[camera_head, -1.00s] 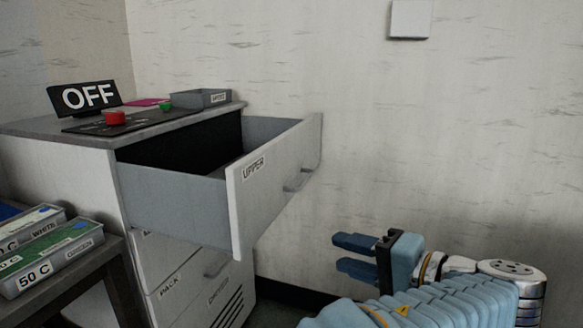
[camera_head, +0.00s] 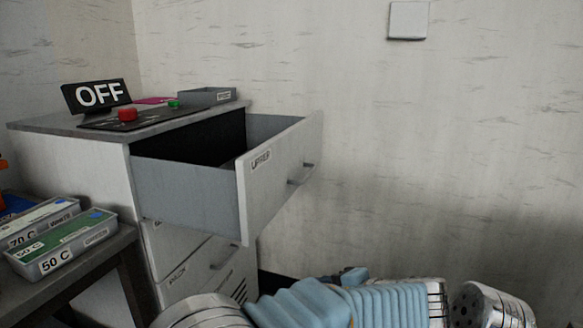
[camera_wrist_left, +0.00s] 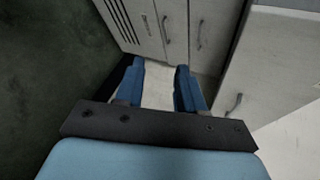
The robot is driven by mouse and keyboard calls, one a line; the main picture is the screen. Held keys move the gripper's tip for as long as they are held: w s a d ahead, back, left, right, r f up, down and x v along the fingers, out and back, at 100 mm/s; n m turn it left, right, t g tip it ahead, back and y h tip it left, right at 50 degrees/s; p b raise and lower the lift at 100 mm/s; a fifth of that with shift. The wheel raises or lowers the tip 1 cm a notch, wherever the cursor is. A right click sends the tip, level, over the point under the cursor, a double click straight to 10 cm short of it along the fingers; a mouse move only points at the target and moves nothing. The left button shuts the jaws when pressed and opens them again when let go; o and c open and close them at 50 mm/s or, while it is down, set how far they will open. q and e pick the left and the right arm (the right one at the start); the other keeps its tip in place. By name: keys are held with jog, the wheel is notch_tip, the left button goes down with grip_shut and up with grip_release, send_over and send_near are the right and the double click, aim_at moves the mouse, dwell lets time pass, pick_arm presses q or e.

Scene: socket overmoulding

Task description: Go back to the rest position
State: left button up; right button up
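My left gripper (camera_wrist_left: 160,75) is open and empty in the left wrist view, its two blue fingers apart, facing the cabinet's drawer fronts. In the head view my left arm crosses the bottom edge and hides most of this gripper; only a small blue part shows. The grey cabinet (camera_head: 75,165) stands at left, and its upper drawer (camera_head: 275,185) is pulled out. The visible part of the drawer's inside looks empty. My gripper is right of and below this drawer, apart from it. My right gripper is in neither view.
On the cabinet top are an OFF sign (camera_head: 97,96), a red button (camera_head: 127,115), a green button (camera_head: 173,104) and a small grey tray (camera_head: 207,96). Labelled bins (camera_head: 62,245) sit on a dark table (camera_head: 70,285) at left.

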pick_arm(q)
jog(key=s+a+f+g+h, duration=0.1)
jog(key=a+f+g+h, duration=0.2)
jog(key=f, duration=0.9)
jog(key=s+a+f+g+h, duration=0.15)
jog(key=a+f+g, duration=0.3)
jog(key=f, duration=0.75)
jog(key=s+a+f+n+h, duration=0.4)
jog(key=s+f+n, duration=0.2)
jog(key=s+f, duration=0.2)
jog(key=s+a+f+n+h, duration=0.4)
jog(key=s+a+f+n, duration=0.1)
jog(key=f, duration=0.4)
jog(key=s+n, duration=0.1)
jog(key=s, duration=0.1)
jog(key=shift+s+a+f+h, duration=0.15)
jog(key=shift+s+f+h, duration=0.15)
jog(key=shift+s+h, duration=0.05)
